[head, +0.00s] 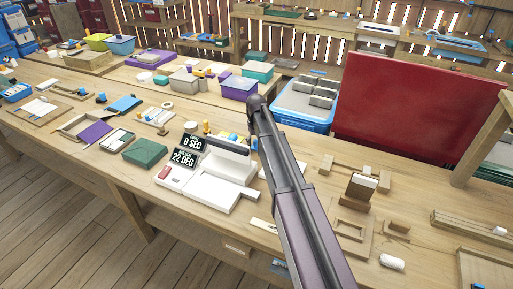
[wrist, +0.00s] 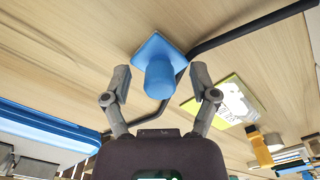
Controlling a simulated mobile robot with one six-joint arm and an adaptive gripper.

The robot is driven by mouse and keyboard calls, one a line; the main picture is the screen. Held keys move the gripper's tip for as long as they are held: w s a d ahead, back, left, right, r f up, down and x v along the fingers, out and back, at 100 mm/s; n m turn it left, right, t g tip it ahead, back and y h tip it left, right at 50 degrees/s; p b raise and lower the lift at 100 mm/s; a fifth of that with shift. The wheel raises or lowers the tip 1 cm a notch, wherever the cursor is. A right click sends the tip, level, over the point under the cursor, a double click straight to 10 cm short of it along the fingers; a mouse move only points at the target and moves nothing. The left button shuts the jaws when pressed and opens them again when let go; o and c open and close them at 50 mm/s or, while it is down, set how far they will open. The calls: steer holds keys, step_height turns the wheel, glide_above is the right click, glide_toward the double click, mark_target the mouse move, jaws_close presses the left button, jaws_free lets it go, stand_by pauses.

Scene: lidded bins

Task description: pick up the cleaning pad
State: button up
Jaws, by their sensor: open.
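The cleaning pad appears to be the blue square plate with a round blue knob (wrist: 160,78) in the wrist view. It lies on the light wood bench top. My gripper (wrist: 160,85) is open, with one finger on each side of the knob. Gaps show between the knob and both fingers, so I see no contact. In the head view my dark arm crosses the bench, and I cannot make out the gripper or clearly pick out the pad there.
A black curved bar (wrist: 255,31) runs past the pad. A yellow-green card (wrist: 228,101) lies to its right, a blue bin (wrist: 45,128) to the lower left. In the head view a white device (head: 205,183) and a red panel (head: 415,105) flank my arm.

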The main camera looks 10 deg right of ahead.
mark_target(256, 140)
steer(key=shift+c, duration=0.2)
jaws_close()
stand_by(0.3)
steer(key=shift+r, duration=0.15)
step_height(256, 140, up, 10)
steer(key=p, duration=1)
stand_by(0.6)
